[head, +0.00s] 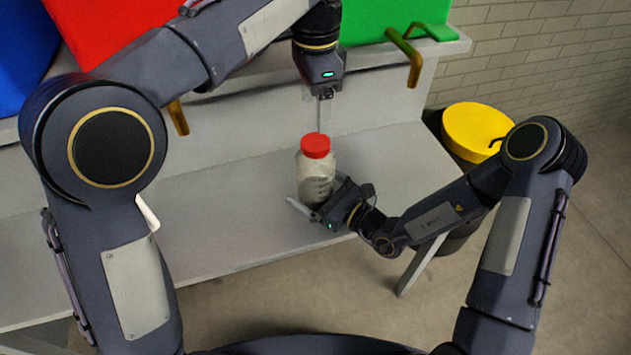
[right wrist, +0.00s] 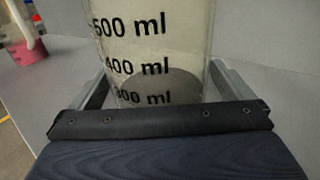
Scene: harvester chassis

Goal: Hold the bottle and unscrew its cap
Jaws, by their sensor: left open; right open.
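The bottle (head: 314,178) is clear with greyish contents and stands upright on the lower grey shelf. Its red cap (head: 316,146) is on top. In the right wrist view the bottle (right wrist: 150,40) fills the middle and shows black millilitre marks; its top and cap are out of that view. My left gripper (head: 320,122) points down, open, right above the cap; I cannot tell whether its fingers touch it. My right gripper (head: 303,194) is open low at the bottle. In the wrist view its fingers (right wrist: 160,84) lie on either side of the bottle.
Blue (head: 22,50), red (head: 115,22) and green (head: 375,18) bins stand on the upper shelf. Yellow hooks (head: 414,68) hang at its edge. A yellow-lidded bin (head: 474,130) stands at the right. The lower shelf (head: 225,215) is mostly clear. The wrist view shows a pink object (right wrist: 32,52).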

